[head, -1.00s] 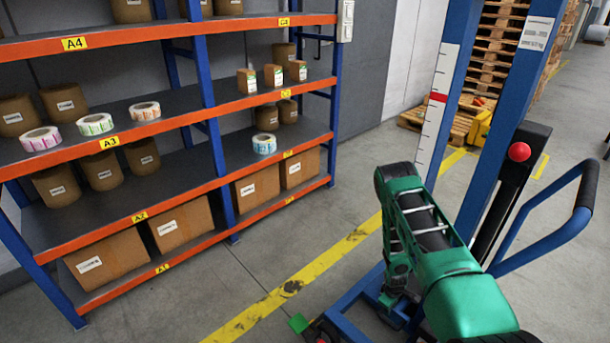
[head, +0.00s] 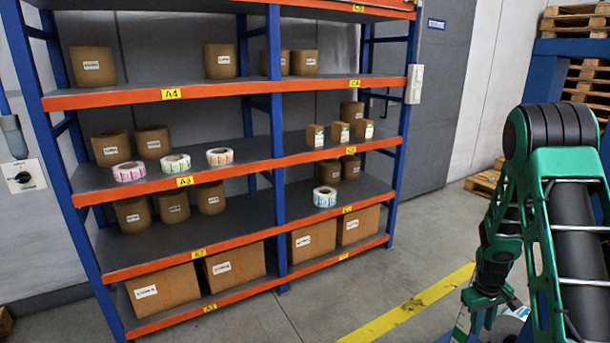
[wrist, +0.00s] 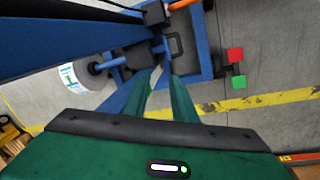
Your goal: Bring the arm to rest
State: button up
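My gripper (wrist: 161,75) shows in the wrist view as two green fingers with a gap between them. Nothing is held in the gap; a blue frame shows behind it. In the head view my green arm (head: 565,230) stands folded at the right edge, with its far links hanging down beside it. The fingertips cannot be made out there. In the wrist view a label roll (wrist: 75,78), white with a green and blue print, sits beside a grey round part, left of the fingers and apart from them.
A blue-and-orange shelf rack (head: 270,160) with boxes and label rolls fills the left and middle of the head view. A yellow floor line (head: 410,310) runs in front. Pallets (head: 575,20) stand at the right back. Below my gripper is a blue frame (wrist: 190,65) with red and green blocks.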

jog(key=s+a+r+m+y, duration=0.1)
jog(key=s+a+r+m, duration=0.1)
jog(key=s+r, duration=0.7)
jog(key=s+a+r+m, duration=0.2)
jog(key=s+r, duration=0.3)
jog(key=r, duration=0.7)
jog(key=s+a+r+m, duration=0.1)
jog(key=s+a+r, duration=0.1)
jog(key=s, duration=0.4)
jog(key=s+a+r+m+y, duration=0.1)
jog(key=s+a+r, duration=0.2)
jog(key=s, duration=0.3)
jog(key=s+a+r+m, duration=0.1)
jog(key=s+a+r, duration=0.1)
jog(key=s, duration=0.4)
jog(key=shift+s+a+r, duration=0.15)
jog(key=shift+a+r, duration=0.2)
jog(key=shift+a, duration=0.1)
jog(key=shift+w+f, duration=0.25)
jog(key=shift+w, duration=0.35)
